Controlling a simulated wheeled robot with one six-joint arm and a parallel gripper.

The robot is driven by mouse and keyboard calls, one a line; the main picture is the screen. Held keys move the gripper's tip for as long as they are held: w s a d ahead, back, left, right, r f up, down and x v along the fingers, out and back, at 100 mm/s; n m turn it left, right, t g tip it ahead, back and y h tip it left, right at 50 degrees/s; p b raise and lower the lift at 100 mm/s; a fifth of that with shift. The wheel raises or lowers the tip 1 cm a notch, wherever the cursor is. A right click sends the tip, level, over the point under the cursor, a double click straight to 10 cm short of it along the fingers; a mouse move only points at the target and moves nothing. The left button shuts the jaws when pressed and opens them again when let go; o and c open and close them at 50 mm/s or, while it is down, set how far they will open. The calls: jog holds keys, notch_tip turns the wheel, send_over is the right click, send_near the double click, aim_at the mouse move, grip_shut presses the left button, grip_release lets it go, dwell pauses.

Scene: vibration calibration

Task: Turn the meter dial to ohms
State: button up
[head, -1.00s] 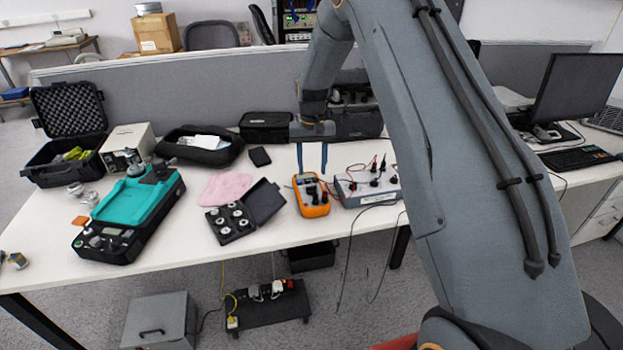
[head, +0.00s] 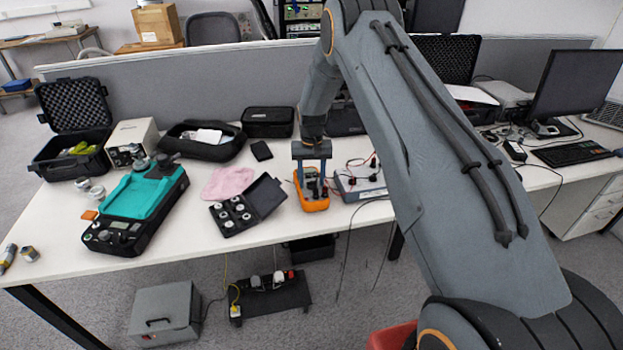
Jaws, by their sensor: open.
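The orange multimeter (head: 316,205) lies near the front edge of the white table, right of the middle. Its dark face shows between the fingers, but the dial's setting is too small to read. I cannot tell whether the fingertips touch the meter. The gripper's body and fingers hide part of the meter's far end.
A grey box with leads (head: 360,184) stands close to the meter's right. An open black weight case (head: 240,212) and a pink cloth (head: 228,183) lie to its left. A black case (head: 267,122) stands behind. Bare table shows between the weight case and the meter.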

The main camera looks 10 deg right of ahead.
jog(key=shift+c, duration=0.3)
jog(key=c, duration=1)
jog(key=shift+m+b, duration=0.3)
jog(key=shift+b, duration=0.1)
jog(key=m+b, duration=0.3)
jog(key=shift+f+m, duration=0.1)
jog(key=shift+m, duration=0.2)
jog(key=shift+a+m+b, duration=0.1)
jog(key=shift+m+b, duration=0.9)
jog(key=shift+m, duration=0.8)
jog(key=o, duration=1.1)
jog(key=shift+c, duration=0.2)
